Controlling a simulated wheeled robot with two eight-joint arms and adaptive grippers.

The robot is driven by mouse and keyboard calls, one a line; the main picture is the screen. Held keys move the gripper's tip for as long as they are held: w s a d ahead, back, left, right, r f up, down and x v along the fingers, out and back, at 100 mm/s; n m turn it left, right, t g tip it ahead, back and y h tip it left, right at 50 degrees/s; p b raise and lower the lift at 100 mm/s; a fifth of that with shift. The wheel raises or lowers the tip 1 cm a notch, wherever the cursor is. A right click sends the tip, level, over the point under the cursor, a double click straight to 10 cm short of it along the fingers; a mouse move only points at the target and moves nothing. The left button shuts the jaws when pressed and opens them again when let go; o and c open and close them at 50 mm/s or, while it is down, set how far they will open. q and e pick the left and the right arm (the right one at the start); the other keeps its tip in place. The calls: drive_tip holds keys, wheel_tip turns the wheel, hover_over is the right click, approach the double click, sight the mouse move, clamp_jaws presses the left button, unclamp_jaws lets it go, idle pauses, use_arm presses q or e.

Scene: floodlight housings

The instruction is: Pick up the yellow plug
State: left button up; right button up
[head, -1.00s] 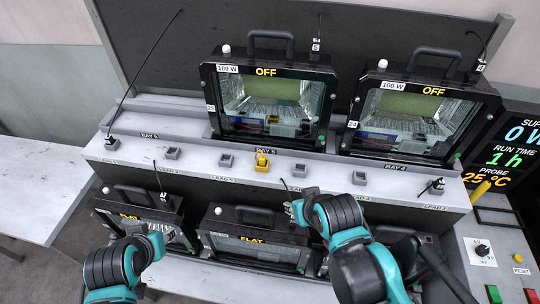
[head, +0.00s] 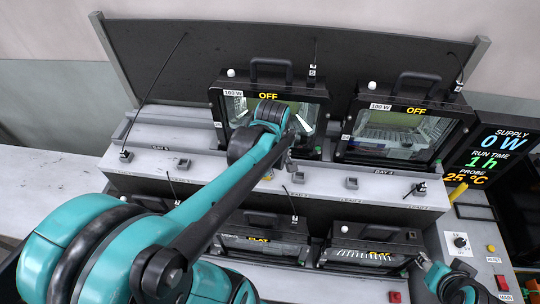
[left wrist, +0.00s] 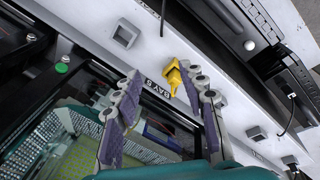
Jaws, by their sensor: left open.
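The yellow plug (left wrist: 174,77) sits on the grey ledge by the BAY 5 label in the left wrist view. In the head view only a bit of the yellow plug (head: 267,178) shows beside my left arm. My left gripper (left wrist: 162,74) is open and empty. The plug appears between its fingertips, closer to the right-hand finger; I cannot tell whether they touch. In the head view my left gripper (head: 291,150) hangs over the ledge in front of the middle floodlight. My right gripper (head: 423,263) is low at the right, its jaws too small to read.
Floodlight housings marked OFF stand behind the ledge, one (head: 400,128) at the right. Flat housings (head: 365,248) lie below. Square sockets (head: 351,183) and thin upright leads (head: 125,155) line the ledge. A control panel (head: 462,243) is at the right.

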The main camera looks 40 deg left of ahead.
use_arm(q)
drive_tip(key=a+n+p, duration=0.1)
drive_tip(key=n, duration=0.1)
drive_tip(key=w+a+r+n+g+p, duration=0.1)
drive_tip(key=a+n, duration=0.1)
drive_tip(key=a+n+g+p, duration=0.1)
drive_tip(key=a+n+p, duration=0.1)
drive_tip(key=shift+w+a+r+n, duration=0.15)
drive_tip(key=shift+w+r+n, duration=0.05)
drive_tip(key=shift+r+n, duration=0.1)
drive_tip(key=shift+a+f+n+h, duration=0.2)
drive_tip(key=shift+a+n+h, duration=0.15)
drive_tip(key=shift+n, duration=0.15)
drive_tip(key=shift+s+a+f, duration=0.1)
drive_tip(key=shift+f, duration=0.2)
drive_tip(key=f, duration=0.7)
drive_tip(key=shift+d+f+b, duration=0.25)
drive_tip(key=shift+d+b, duration=0.05)
drive_tip(key=shift+d, duration=0.05)
use_arm(e)
wheel_tip(320, 180, up, 5)
drive_tip(key=shift+s+d+r, duration=0.15)
use_arm(q)
drive_tip(key=shift+c, duration=0.3)
clamp_jaws()
